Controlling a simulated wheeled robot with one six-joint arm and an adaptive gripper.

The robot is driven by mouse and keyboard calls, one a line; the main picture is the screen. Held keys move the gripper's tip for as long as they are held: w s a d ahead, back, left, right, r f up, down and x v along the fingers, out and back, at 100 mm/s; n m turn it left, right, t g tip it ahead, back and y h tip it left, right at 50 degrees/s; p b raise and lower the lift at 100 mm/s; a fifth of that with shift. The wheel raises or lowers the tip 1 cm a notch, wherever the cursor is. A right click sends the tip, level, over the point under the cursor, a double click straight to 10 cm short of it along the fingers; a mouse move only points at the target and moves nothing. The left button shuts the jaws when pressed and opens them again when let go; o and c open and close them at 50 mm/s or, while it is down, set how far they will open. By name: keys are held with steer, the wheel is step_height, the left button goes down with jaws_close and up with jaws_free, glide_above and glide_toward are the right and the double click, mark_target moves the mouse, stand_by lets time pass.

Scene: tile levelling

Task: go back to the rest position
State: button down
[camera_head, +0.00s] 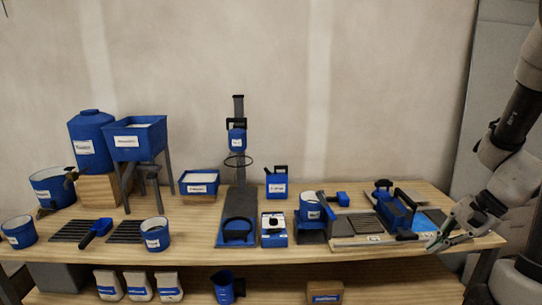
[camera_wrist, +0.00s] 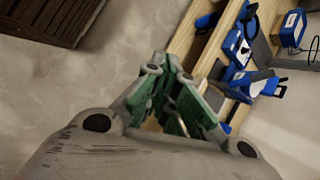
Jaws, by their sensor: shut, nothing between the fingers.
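My gripper (camera_head: 440,241) shows at the right end of the wooden bench (camera_head: 320,259) in the head view. It is by the bench's right front corner, and I cannot tell whether it touches the top. Its fingers are shut with nothing between them. In the wrist view my gripper (camera_wrist: 178,122) fills the middle, its green-padded fingers close together. My arm rises from it along the right edge of the head view.
A blue tool (camera_head: 394,208) on a grey board stands just left of my gripper. A mixing stand (camera_head: 238,145), a blue hopper (camera_head: 136,141) and buckets (camera_head: 155,234) stand farther left. A lower shelf (camera_head: 265,283) holds several bags. A dark slatted object (camera_wrist: 55,20) lies on the floor.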

steer(key=s+a+r+n+t+h, duration=0.1)
steer(key=s+a+r+n+h, duration=0.1)
steer(key=s+r+n, duration=0.3)
steer(key=s+a+r+n+t+h, duration=0.1)
steer(key=s+r+n+h, duration=0.3)
steer(key=r, duration=0.8)
steer(key=s+a+n, duration=0.1)
steer(key=s+n, duration=0.1)
steer(key=n, duration=0.2)
steer(key=shift+a+r+n, duration=0.2)
steer(key=shift+a+n, duration=0.1)
steer(key=shift+s, duration=0.1)
